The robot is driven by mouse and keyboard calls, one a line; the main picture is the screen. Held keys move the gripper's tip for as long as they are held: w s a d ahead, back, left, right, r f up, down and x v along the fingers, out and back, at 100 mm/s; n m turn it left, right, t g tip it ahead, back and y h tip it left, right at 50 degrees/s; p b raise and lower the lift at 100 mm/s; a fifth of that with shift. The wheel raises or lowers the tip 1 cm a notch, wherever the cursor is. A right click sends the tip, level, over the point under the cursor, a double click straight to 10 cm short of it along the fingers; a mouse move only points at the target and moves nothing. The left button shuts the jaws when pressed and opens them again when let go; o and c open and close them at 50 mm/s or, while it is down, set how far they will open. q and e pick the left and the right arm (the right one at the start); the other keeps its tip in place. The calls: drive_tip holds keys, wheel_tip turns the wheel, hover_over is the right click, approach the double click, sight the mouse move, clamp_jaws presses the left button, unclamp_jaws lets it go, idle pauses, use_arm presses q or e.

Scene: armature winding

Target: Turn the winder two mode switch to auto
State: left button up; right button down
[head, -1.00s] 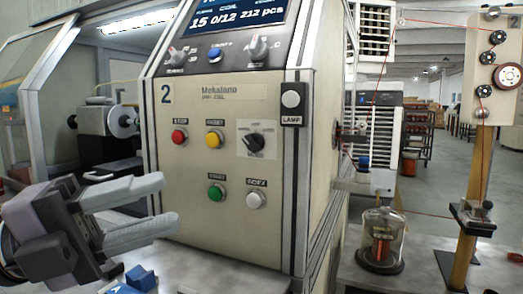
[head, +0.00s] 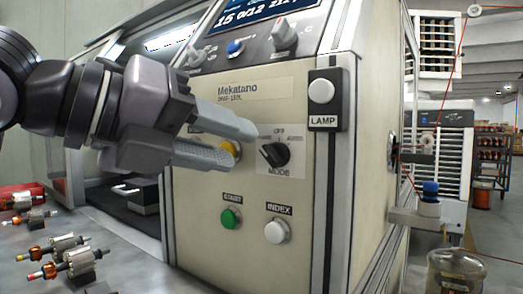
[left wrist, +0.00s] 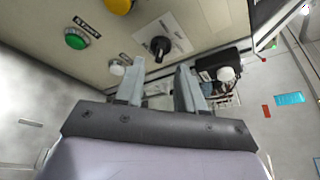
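The mode switch (head: 275,154) is a black knob on a pale plate on the beige winder panel (head: 204,235). The plate reads OFF at the top, AUTO at upper right and MODE below. The knob also shows in the left wrist view (left wrist: 158,47), beyond the fingers. My left gripper (head: 246,144) is open and empty, its two grey fingers pointing right, with their tips just left of the knob and apparently short of it. In the left wrist view my left gripper (left wrist: 158,82) shows a clear gap between the fingers. My right gripper is out of view.
A yellow button (head: 231,149) sits partly behind the left fingers. A green START button (head: 230,218) and a white INDEX button (head: 276,231) are below. A LAMP box (head: 325,99) is at upper right. Several armatures (head: 70,257) lie on the table at left.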

sight(266, 155)
use_arm(q)
drive_tip(key=x, duration=0.3)
drive_tip(key=shift+w+d, duration=0.2)
drive_tip(key=shift+d, duration=0.15)
drive_tip(key=shift+w+d+f+p, duration=0.25)
drive_tip(key=shift+w+d+p, duration=0.05)
drive_tip(key=shift+d, duration=0.05)
clamp_jaws()
